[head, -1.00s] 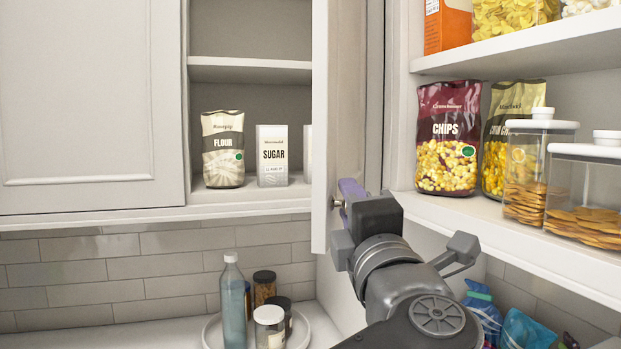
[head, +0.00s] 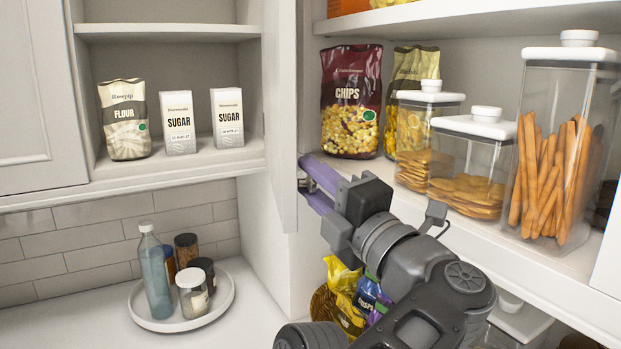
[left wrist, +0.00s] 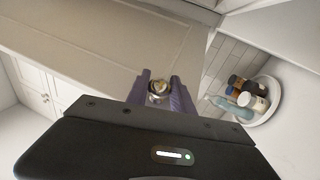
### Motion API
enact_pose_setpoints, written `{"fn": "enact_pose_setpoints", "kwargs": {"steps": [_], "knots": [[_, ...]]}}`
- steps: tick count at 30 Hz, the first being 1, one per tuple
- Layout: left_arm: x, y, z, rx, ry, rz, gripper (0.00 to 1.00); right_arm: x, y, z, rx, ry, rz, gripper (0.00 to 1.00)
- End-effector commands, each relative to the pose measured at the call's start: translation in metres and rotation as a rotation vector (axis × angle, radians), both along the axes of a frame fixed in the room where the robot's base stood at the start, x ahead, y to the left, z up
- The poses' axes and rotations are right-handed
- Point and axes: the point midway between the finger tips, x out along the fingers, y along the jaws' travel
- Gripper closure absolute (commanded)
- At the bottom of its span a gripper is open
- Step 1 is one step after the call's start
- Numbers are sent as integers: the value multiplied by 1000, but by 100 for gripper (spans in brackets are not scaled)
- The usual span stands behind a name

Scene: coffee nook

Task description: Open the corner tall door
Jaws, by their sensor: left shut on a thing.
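The corner tall door (head: 285,110) is a pale panel seen nearly edge-on in the head view, standing open between the flour-and-sugar shelf and the right-hand shelves. In the left wrist view the door's face (left wrist: 95,38) fills the upper left. Its small round metal knob (left wrist: 158,88) sits between the purple fingers. My left gripper (head: 317,180) is shut on this knob, and its fingers show on both sides of it in the left wrist view (left wrist: 162,92). In the head view the fingers mostly hide the knob. My right gripper is out of view.
Flour (head: 125,120) and two sugar boxes (head: 178,122) stand on the left shelf. Chips (head: 350,100) and clear jars (head: 468,165) line the right shelf, close behind my left arm. A round tray (head: 222,300) with a bottle and small jars stands on the counter below.

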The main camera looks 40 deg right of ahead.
Motion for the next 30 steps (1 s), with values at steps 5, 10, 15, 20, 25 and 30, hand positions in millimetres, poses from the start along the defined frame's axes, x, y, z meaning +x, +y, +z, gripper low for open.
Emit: {"fn": "enact_pose_setpoints", "kwargs": {"steps": [5,10,15,20,25,30], "knots": [[0,-1,-2,3,2,-2,61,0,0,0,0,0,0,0],[-1,-1,-1,2,2,-2,50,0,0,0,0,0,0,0],[-1,-1,-1,1,1,-2,50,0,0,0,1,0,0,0],[-6,0,-4,1,0,-3,50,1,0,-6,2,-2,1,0],[-28,1,-12,0,-1,-4,50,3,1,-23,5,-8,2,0],[-56,3,-19,-2,-2,-5,50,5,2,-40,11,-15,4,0]]}}
